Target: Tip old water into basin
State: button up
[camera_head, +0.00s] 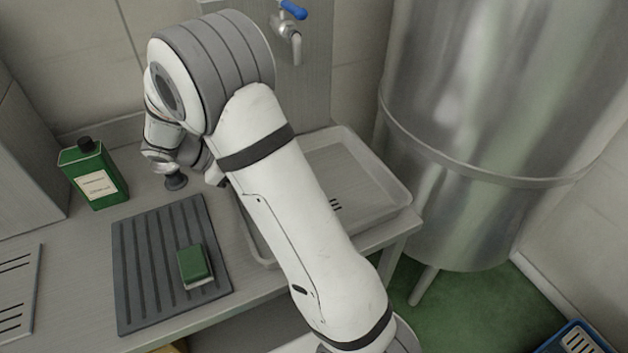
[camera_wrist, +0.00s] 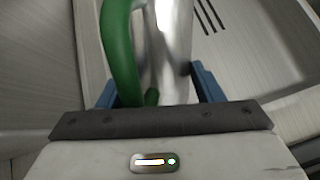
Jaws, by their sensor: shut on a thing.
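In the wrist view my gripper (camera_wrist: 158,88) has its blue fingers shut on a shiny metal vessel (camera_wrist: 172,45) with a green curved handle (camera_wrist: 118,45). I cannot tell its full shape, its tilt or whether it holds water. In the head view my arm hides the gripper and most or all of the vessel. The shallow steel basin (camera_head: 382,194) lies behind and right of my arm, with dark drain slots in its floor. In the wrist view the basin (camera_wrist: 262,62) shows beyond and to the right of the vessel.
A wall tap (camera_head: 290,42) with a blue lever is above the basin. A green bottle (camera_head: 94,178) stands at the counter's back left. A ribbed grey mat (camera_head: 140,270) bears a green-topped sponge (camera_head: 194,265). A big steel tank (camera_head: 480,120) stands right. A blue crate (camera_head: 575,338) is lower right.

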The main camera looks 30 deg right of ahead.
jog(key=shift+d+r+t+y+b, duration=0.1)
jog(key=shift+t+y+b, duration=0.1)
jog(key=shift+y+b, duration=0.35)
jog(key=shift+d+r+t+y+b, duration=0.1)
jog(key=shift+t+y+b, duration=0.15)
jog(key=shift+y, duration=0.6)
jog(key=shift+r+m+t+y+b, duration=0.1)
jog(key=shift+m+t+y+b, duration=0.2)
jog(key=shift+y+b, duration=0.25)
jog(key=shift+s+d+r+y, duration=0.15)
jog(key=shift+d+r+y, duration=0.1)
jog(key=shift+r+y, duration=0.5)
jog(key=shift+r+t, duration=0.1)
jog(key=shift+t, duration=0.15)
jog(key=shift+s+d+r+t+y+p, duration=0.15)
jog(key=shift+s+d+r+y+p, duration=0.1)
jog(key=shift+d+r+y+p, duration=0.25)
jog(key=shift+s+d+r+t+y+p, duration=0.2)
jog(key=shift+d+r+y+p, duration=0.15)
jog(key=shift+d, duration=0.2)
jog(key=shift+s+d+r+t+y+p, duration=0.15)
jog(key=shift+d+r+t+y+p, duration=0.2)
jog(key=shift+y, duration=0.2)
